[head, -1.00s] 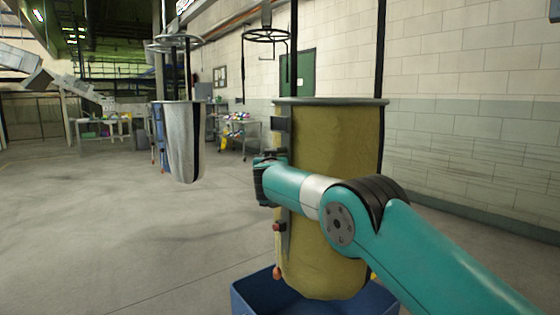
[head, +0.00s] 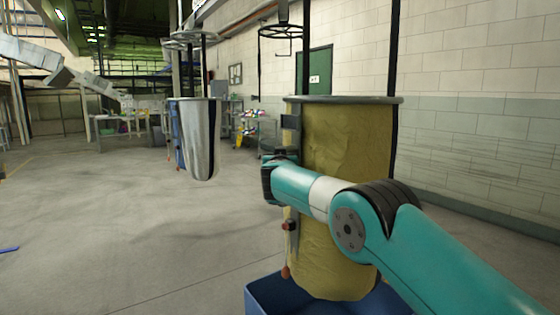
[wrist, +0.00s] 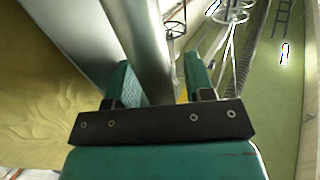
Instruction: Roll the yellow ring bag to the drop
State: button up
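The yellow ring bag (head: 345,150) hangs upright from a grey ring (head: 345,99), large and near at right of centre in the head view. A vertical bar with dark brackets runs down its left edge. My gripper (head: 272,180) is at this left edge, about halfway up; my arm hides part of the bag. In the wrist view the gripper's two green fingers (wrist: 160,78) stand apart, with a grey bar (wrist: 147,50) between them. A narrow gap shows by the right finger; firm contact is unclear. The bag's yellow cloth fills the left of that view.
A blue bin (head: 262,294) is under the bag. A silver bag (head: 197,140) hangs farther back on the left. Overhead rings (head: 283,32) hang behind. A block wall (head: 475,140) runs along the right. The floor at left (head: 100,220) is mostly open.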

jog(key=shift+s+f, duration=0.1)
jog(key=s+a+b, duration=0.1)
jog(key=s+b, duration=0.3)
jog(key=s, duration=1.3)
jog(key=shift+a+b, duration=0.25)
jog(key=shift+b, duration=0.15)
